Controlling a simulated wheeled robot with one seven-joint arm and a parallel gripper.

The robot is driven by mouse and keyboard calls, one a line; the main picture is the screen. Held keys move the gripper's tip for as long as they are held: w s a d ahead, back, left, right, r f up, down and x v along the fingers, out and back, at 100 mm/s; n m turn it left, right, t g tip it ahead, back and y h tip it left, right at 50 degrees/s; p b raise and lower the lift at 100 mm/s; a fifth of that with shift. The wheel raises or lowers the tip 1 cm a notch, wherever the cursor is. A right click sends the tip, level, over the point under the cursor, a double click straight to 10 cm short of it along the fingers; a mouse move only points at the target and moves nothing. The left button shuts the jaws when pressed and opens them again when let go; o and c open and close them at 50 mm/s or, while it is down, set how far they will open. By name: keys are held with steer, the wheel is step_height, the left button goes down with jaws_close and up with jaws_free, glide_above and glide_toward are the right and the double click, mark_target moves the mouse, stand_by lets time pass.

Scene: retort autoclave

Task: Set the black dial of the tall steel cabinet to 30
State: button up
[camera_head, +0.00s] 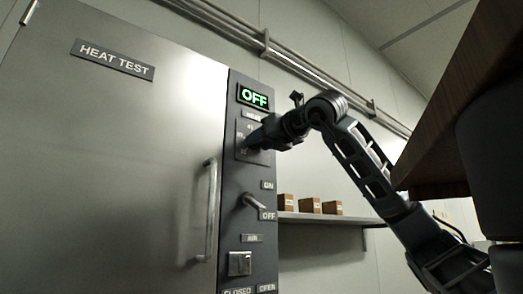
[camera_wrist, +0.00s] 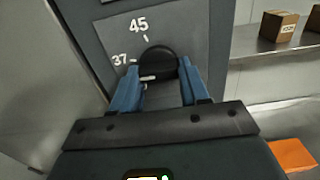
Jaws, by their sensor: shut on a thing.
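The tall steel cabinet (camera_head: 120,160) with a "HEAT TEST" plate fills the left of the head view. Its dark control panel (camera_head: 234,190) runs down its right edge, with a green "OFF" display at the top. My gripper (camera_head: 258,140) reaches the dial plate below that display and hides most of it. In the wrist view the black dial (camera_wrist: 158,62) sits between the blue fingers of my gripper (camera_wrist: 160,85), which are shut on it. The marks "45" above and "37" at the left show; the lower marks and the dial's pointer are hidden or unclear.
Below the dial plate are a lever switch (camera_head: 253,201) between "ON" and "OFF" and a lower metal control (camera_head: 240,263). A vertical door handle (camera_head: 212,210) stands left of the panel. A shelf (camera_head: 325,219) with small boxes (camera_head: 309,205) is at the right.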

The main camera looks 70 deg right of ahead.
steer(key=n+b, duration=0.3)
steer(key=shift+f+n, duration=0.2)
steer(key=shift+n, duration=0.1)
steer(key=n+b, duration=0.2)
steer(key=n, duration=0.1)
steer(key=n+b, duration=0.1)
steer(key=n, duration=0.1)
steer(key=shift+s+d+r, duration=0.1)
steer(key=shift+d+r, duration=0.05)
steer(key=shift+r, duration=0.1)
steer(key=shift+n, duration=0.4)
steer(key=o, duration=1.1)
steer(key=shift+c, duration=0.2)
steer(key=shift+s, duration=0.1)
